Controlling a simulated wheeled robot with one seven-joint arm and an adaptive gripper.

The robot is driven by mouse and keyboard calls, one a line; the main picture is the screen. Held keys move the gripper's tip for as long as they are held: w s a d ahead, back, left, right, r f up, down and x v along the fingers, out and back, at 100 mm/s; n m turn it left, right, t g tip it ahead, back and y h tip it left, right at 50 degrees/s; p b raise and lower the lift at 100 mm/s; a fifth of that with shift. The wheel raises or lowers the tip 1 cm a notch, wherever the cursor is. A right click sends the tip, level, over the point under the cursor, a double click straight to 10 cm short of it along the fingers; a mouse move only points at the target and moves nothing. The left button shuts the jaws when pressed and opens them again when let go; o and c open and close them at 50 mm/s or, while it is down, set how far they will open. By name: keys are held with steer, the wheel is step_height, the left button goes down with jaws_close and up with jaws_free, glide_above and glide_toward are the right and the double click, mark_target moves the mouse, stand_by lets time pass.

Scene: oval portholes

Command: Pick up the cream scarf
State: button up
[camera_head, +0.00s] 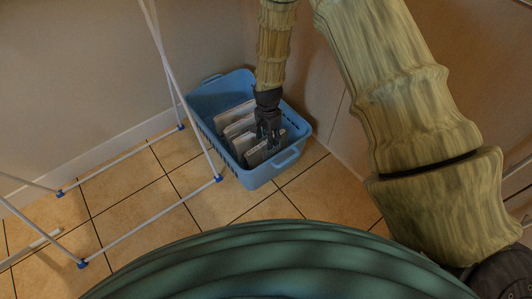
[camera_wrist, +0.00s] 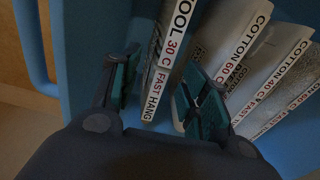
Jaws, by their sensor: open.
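Several folded pale cloths with printed labels stand in a blue basket (camera_head: 205,100). In the wrist view, one label (camera_wrist: 167,58) ends in "OOL 30 C FAST HANG", its start cut off. Two others, labelled "COTTON 60 C" (camera_wrist: 240,45) and "COTTON 40 C" (camera_wrist: 270,85), are to its right. No label in view says scarf; I cannot tell for sure which cloth is the cream scarf. My gripper (camera_head: 267,135) points down into the basket, at its front cloth. In the wrist view its open fingers (camera_wrist: 160,85) lie either side of the "OOL" label, which they do not visibly grip.
A white drying rack frame (camera_head: 175,75) with blue feet stands left of the basket, one leg close before it. Walls are close behind and right of the basket. Tiled floor (camera_head: 130,185) is clear in front and between the rack's legs.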

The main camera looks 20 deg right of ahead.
mark_target(266, 150)
step_height(266, 150, down, 3)
steer(key=shift+f+b, duration=0.1)
steer(key=shift+b, duration=0.45)
steer(key=f+b, duration=0.4)
steer(key=f, duration=0.1)
steer(key=shift+a, duration=0.2)
steer(key=c, duration=0.9)
